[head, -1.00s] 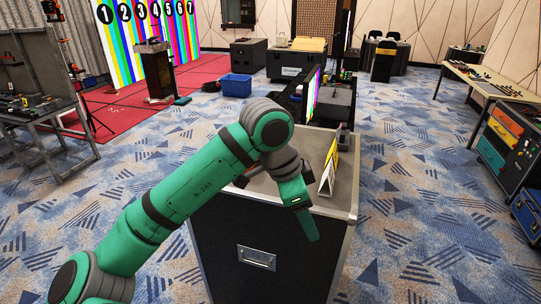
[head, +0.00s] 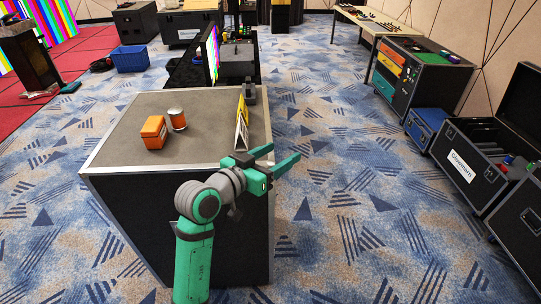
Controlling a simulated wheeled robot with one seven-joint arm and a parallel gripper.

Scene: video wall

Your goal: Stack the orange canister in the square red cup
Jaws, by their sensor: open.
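A small cylindrical canister (head: 177,121), orange with a pale top, stands upright on the grey top of a black case (head: 110,150). Just left of it and nearer to me is a squarish orange-red object (head: 153,133), which looks like the square cup; its inside is too small to make out. My gripper (head: 284,157) is open and empty. It is off the front right corner of the case, well to the right of both objects.
A yellow and white folded sign (head: 242,124) stands at the case's right edge, between my gripper and the two objects. Behind the case is a dark bench with a colour-bar screen (head: 211,54). Open carpet lies right of the case, before the Glassware case (head: 465,165).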

